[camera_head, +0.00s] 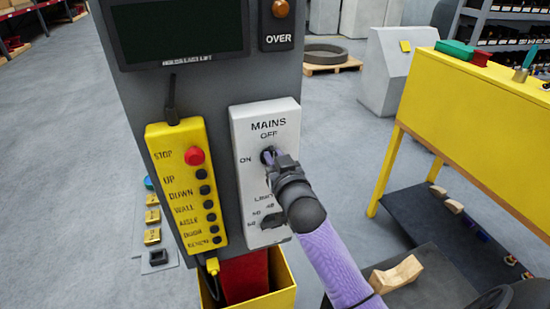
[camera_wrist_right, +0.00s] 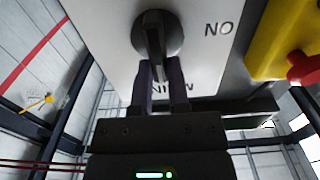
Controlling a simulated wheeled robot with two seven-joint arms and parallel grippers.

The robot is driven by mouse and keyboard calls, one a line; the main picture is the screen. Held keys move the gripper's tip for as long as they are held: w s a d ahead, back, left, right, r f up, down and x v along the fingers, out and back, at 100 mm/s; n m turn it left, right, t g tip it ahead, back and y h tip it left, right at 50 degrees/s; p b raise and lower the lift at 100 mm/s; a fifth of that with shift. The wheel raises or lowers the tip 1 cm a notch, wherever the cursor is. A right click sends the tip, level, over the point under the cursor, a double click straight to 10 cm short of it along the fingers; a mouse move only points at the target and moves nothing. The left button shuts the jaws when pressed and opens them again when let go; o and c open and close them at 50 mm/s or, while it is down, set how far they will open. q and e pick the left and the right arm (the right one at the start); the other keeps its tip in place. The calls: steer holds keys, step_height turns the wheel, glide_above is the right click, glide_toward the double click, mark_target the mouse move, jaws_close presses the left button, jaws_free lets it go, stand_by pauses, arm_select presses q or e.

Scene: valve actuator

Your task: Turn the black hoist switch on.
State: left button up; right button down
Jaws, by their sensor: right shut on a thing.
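The black hoist switch (camera_wrist_right: 157,35) is a round knob with a raised bar handle on a white panel (camera_head: 285,120) marked MAINS, OFF and ON. In the right wrist view its bar runs upright in the picture, in line with the fingers, and the ON lettering is off to the right. My right gripper (camera_wrist_right: 160,80) is shut on the bar, one dark finger on each side. In the head view the gripper (camera_head: 275,160) hides most of the knob (camera_head: 266,153). My left gripper is not in view.
A yellow pendant (camera_head: 185,185) with a red stop button (camera_head: 194,156) hangs left of the panel. A lower black selector (camera_head: 271,220) sits under the gripper. A yellow bin (camera_head: 280,290) stands below, and a yellow bench (camera_head: 470,120) is at the right.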

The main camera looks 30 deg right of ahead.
steer(key=shift+w+a+f+n+p, duration=0.15)
steer(key=shift+a+f+n, duration=0.15)
steer(key=shift+n, duration=2.55)
steer(key=shift+a+f+n+p, duration=0.2)
steer(key=shift+a+f+n, duration=0.1)
steer(key=shift+n, duration=2.5)
steer(key=shift+w+a+f+n+p, duration=0.15)
steer(key=shift+a+f+n, duration=0.15)
steer(key=shift+n, duration=2.55)
steer(key=shift+s, duration=0.1)
steer(key=c, duration=0.6)
jaws_free()
